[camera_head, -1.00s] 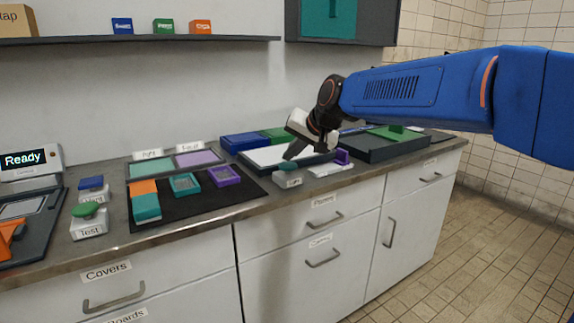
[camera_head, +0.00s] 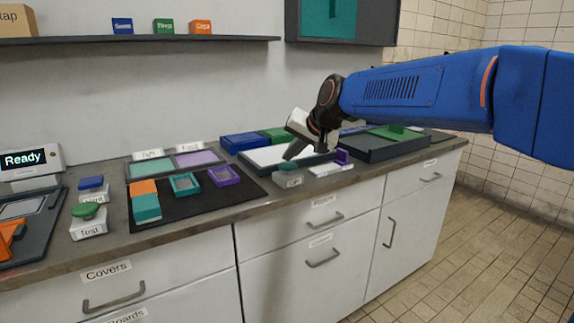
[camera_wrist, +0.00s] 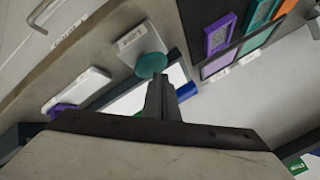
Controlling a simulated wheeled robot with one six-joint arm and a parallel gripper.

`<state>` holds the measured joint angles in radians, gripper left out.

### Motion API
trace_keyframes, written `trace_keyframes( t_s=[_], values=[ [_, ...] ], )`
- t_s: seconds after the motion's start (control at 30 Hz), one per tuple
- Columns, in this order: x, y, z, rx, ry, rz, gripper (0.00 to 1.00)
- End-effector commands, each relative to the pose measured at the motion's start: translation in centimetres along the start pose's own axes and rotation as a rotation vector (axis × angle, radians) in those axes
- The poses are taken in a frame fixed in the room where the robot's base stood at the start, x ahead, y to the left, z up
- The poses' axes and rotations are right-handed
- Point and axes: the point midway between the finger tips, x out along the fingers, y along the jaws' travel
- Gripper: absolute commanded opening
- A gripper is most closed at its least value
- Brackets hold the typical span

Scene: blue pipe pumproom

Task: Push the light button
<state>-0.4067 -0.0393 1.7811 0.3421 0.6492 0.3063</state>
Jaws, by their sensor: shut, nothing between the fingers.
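The light button is a teal cap (camera_head: 288,167) on a small pale box (camera_head: 287,180) with a label, near the counter's front edge. In the wrist view the teal cap (camera_wrist: 151,65) and its labelled box (camera_wrist: 139,41) lie just beyond my fingertips. My gripper (camera_head: 290,155) is shut and empty, pointing down at the cap from just above and behind it. In the wrist view my closed fingers (camera_wrist: 159,82) reach close to the cap's edge. I cannot tell whether they touch it.
A white panel (camera_head: 268,157) in a dark frame lies behind the button. A dark mat (camera_head: 185,206) with coloured frames and a Test button (camera_head: 88,226) lie to the left. A dark tray (camera_head: 385,151) is at the right.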

Motion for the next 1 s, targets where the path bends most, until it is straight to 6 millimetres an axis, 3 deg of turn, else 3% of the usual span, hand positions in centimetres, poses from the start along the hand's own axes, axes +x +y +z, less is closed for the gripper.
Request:
trace_keyframes(
  t_s=[1.0],
  values=[
    [0.62,0.44,0.46,0.0,0.0,0.0,0.0]
  ],
)
